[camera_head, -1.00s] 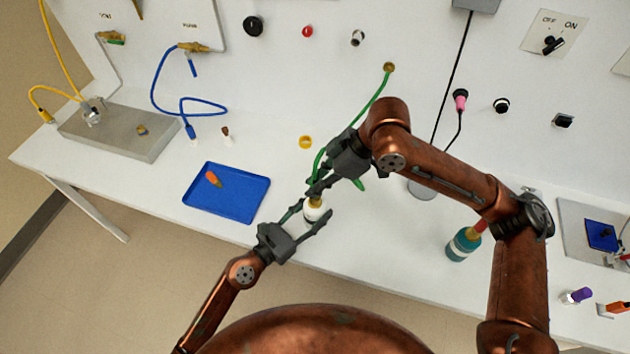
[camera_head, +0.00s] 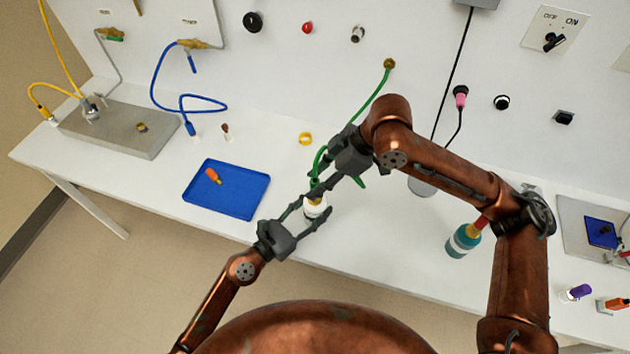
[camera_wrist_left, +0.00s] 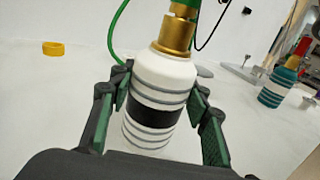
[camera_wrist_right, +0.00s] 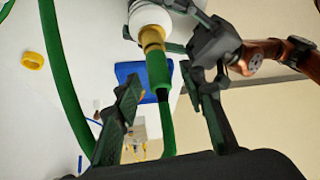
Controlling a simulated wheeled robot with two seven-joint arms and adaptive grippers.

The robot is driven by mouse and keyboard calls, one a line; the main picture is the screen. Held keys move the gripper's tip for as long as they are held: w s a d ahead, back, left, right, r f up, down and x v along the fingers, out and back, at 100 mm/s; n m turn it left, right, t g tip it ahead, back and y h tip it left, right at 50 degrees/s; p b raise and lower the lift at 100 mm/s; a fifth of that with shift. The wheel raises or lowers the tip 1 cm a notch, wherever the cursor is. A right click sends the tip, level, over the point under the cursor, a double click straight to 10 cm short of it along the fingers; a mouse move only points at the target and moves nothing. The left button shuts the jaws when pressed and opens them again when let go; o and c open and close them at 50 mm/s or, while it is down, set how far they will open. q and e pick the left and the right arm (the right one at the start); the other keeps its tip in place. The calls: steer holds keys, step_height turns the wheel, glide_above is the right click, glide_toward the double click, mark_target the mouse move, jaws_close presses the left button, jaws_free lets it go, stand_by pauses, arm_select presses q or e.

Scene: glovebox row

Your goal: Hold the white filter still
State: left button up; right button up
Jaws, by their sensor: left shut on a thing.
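The white filter (camera_head: 315,208) is a white bottle shape with grey and black bands and a brass neck; it stands upright near the bench's front edge. My left gripper (camera_head: 312,213) is shut on it, one finger on each side, as the left wrist view (camera_wrist_left: 158,100) shows. A green hose (camera_head: 378,92) runs from a brass port on the back panel, and its green end (camera_wrist_right: 158,70) meets the brass fitting on top of the filter. My right gripper (camera_wrist_right: 160,85) is open, its fingers either side of the hose end with gaps.
A blue tray (camera_head: 240,205) with an orange-handled item lies left of the filter. A yellow ring (camera_head: 305,138) is behind. A teal-banded bottle (camera_head: 462,241) stands to the right. The bench between the filter and that bottle is clear.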

steer(key=v, duration=1.1)
steer(key=shift+r, duration=0.15)
stand_by(0.5)
arm_select(q)
steer(key=o, duration=1.4)
